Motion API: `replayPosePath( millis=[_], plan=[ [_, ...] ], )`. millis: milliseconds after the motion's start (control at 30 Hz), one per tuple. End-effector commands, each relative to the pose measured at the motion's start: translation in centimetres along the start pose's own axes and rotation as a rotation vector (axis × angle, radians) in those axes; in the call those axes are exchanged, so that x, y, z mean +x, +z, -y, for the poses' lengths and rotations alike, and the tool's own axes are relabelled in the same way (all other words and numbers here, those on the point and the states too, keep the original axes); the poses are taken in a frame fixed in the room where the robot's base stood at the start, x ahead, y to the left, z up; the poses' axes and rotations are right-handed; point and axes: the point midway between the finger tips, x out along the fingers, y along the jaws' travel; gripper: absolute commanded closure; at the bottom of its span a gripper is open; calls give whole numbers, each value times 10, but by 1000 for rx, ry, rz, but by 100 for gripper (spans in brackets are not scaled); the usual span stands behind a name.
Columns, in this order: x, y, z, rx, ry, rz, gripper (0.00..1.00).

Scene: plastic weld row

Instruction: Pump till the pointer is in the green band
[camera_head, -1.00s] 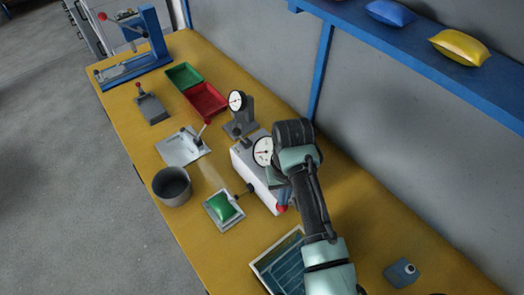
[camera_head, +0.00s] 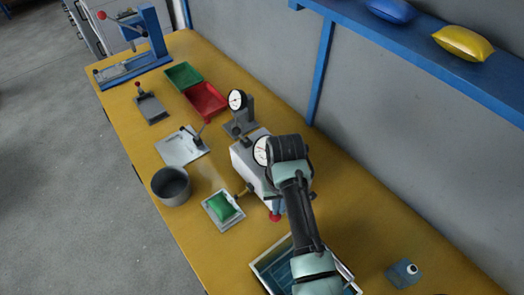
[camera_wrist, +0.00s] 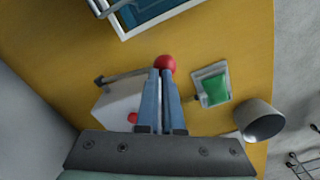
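The pump is a pale box (camera_head: 243,160) on the yellow bench, with a round white gauge (camera_head: 261,151) on it. My wrist hides part of the dial; pointer and green band cannot be read. The pump lever (camera_wrist: 125,76) ends in a red knob (camera_head: 275,217), which also shows in the wrist view (camera_wrist: 165,63). My gripper (camera_wrist: 161,72) has its two blue fingers close together, with the tips at the knob and apparently touching it from above. The knob is not seen clamped between them.
A second dial on a stand (camera_head: 237,100) stands behind the pump. A green pillow on a small plate (camera_head: 217,222), a grey pot (camera_head: 160,190) and a lever plate (camera_head: 172,152) lie to the left. A blue-lined tray (camera_head: 345,272) is in front.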

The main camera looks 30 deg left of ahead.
Motion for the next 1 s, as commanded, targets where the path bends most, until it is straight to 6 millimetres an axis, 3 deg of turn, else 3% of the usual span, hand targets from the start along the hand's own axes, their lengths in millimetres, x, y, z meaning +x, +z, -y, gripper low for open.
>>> replayPosePath(
  millis=[333,700,1000],
  plan=[
    [4,1,0,2,2,0,100],
    [30,7,10,3,2,1,100],
    [32,7,10,3,1,0,100]
  ],
)
